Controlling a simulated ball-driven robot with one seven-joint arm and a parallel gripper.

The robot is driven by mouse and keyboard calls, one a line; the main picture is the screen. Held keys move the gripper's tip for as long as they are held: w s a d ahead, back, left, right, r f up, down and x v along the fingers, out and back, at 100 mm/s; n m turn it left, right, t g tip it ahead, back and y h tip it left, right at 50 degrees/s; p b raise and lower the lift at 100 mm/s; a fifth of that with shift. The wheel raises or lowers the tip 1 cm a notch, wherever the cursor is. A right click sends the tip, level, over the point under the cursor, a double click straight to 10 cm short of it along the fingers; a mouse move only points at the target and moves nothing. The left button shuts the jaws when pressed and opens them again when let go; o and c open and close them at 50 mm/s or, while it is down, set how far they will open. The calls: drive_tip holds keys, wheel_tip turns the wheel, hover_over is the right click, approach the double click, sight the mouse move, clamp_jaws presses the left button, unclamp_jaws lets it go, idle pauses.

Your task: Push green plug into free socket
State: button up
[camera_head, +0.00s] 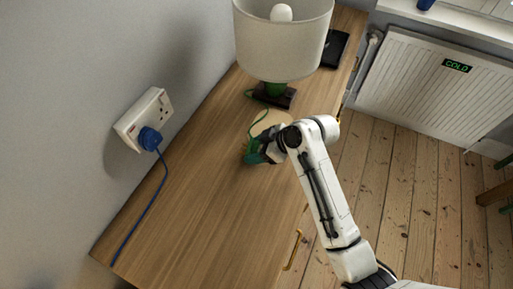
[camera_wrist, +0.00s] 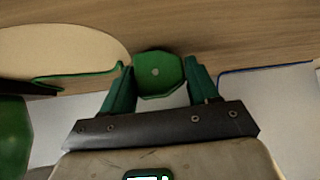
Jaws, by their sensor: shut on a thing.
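The green plug (camera_wrist: 158,72) sits between the two teal fingers of my gripper (camera_wrist: 158,84) in the wrist view. My gripper is shut on it. In the head view, my gripper (camera_head: 258,153) is over the wooden top, and the plug is hard to tell from the fingers. The white double socket (camera_head: 144,118) is on the wall to the left, well apart from my gripper. A blue plug (camera_head: 150,139) fills its nearer outlet. The farther outlet (camera_head: 162,104) is free, with its holes showing. The plug's pins are hidden.
A lamp (camera_head: 282,40) with a white shade and green cord stands beyond my gripper. A pale round mat (camera_head: 268,122) and a dark flat object (camera_head: 334,50) lie on the wooden top (camera_head: 190,210). A blue cord (camera_head: 152,203) runs along its left side. The near middle is clear.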

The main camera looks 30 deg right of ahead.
sight(256, 146)
drive_tip(key=shift+r+p, duration=2.4)
drive_tip(key=shift+r, duration=0.55)
